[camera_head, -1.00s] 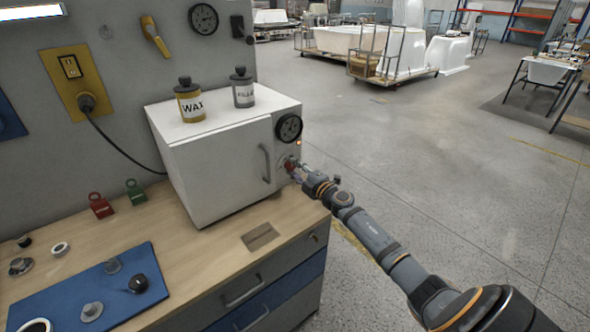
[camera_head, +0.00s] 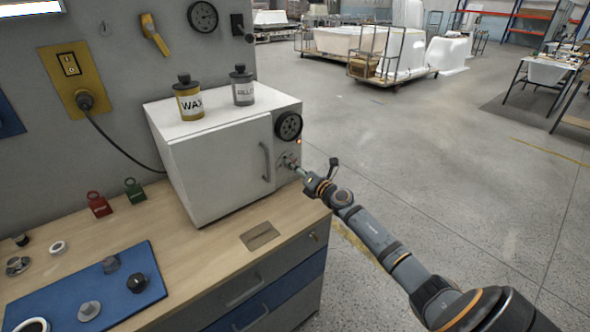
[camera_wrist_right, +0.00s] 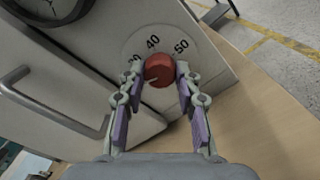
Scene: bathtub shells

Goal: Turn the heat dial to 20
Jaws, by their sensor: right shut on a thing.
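The heat dial (camera_wrist_right: 159,69) is a round red knob on a pale disc with the numbers 40 and 50 and a partly hidden number to their left. It sits on the front of the white oven (camera_head: 215,165), below a black gauge (camera_head: 288,126). My right gripper (camera_wrist_right: 160,73) is shut on the dial, one finger on each side. In the head view my right gripper (camera_head: 290,165) reaches the oven front from the right and hides most of the dial. A small light mark shows on the knob's lower left; I cannot tell its exact setting. My left gripper is not in view.
The oven door handle (camera_head: 266,162) is left of the dial. A wax jar (camera_head: 190,104) and a grey jar (camera_head: 243,92) stand on the oven. The wooden bench (camera_head: 190,245) holds a blue mat (camera_head: 60,305) with loose knobs. Open floor lies right of the bench.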

